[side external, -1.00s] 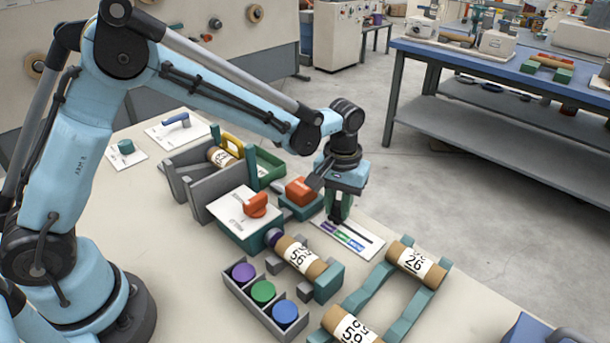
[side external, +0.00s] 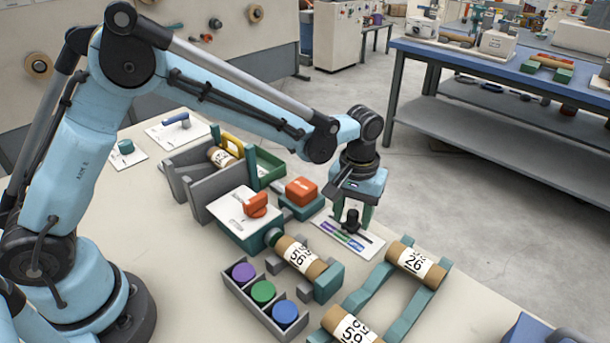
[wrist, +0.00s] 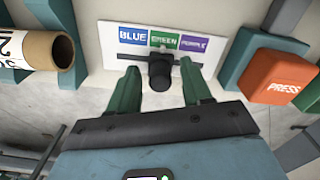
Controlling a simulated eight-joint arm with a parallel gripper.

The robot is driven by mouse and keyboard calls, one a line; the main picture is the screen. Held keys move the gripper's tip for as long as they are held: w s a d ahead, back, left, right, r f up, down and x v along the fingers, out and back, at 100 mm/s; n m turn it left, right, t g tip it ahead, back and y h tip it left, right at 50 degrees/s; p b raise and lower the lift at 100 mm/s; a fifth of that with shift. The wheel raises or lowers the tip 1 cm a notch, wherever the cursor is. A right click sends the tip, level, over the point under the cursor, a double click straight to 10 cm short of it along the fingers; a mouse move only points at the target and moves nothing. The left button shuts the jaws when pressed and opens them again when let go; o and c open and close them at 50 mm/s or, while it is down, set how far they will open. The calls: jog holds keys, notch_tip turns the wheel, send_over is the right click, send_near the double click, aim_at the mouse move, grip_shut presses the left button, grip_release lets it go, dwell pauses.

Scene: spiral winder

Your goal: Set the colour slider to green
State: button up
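The colour slider (wrist: 159,74) is a black knob on a white panel with blue, green and purple labels, in the wrist view. The knob stands in line with the green label (wrist: 165,39), at the middle of its dark slot. The slider panel (side external: 325,226) also shows in the side view, below my gripper (side external: 352,212). In the wrist view my gripper (wrist: 157,88) is open. Its green fingers are on either side of the knob, with gaps to it.
An orange PRESS button (wrist: 284,78) stands on the right in the wrist view. A labelled tube (side external: 305,260) lies on the winder, with a green end piece (side external: 274,237). A rack (side external: 255,300) with purple, green and blue caps is in front.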

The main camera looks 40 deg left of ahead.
aim_at(352, 212)
notch_tip(352, 212, up, 12)
dwell(0.8)
jog(key=shift+a+r, duration=0.1)
jog(key=s+a+m+t, duration=0.3)
jog(key=s+a+t, duration=0.4)
jog(key=s+a, duration=0.7)
jog(key=shift+s+a+m, duration=0.2)
jog(key=shift+s+m, duration=0.1)
jog(key=shift+s, duration=0.25)
jog(key=shift+c, duration=0.2)
dwell(1.3)
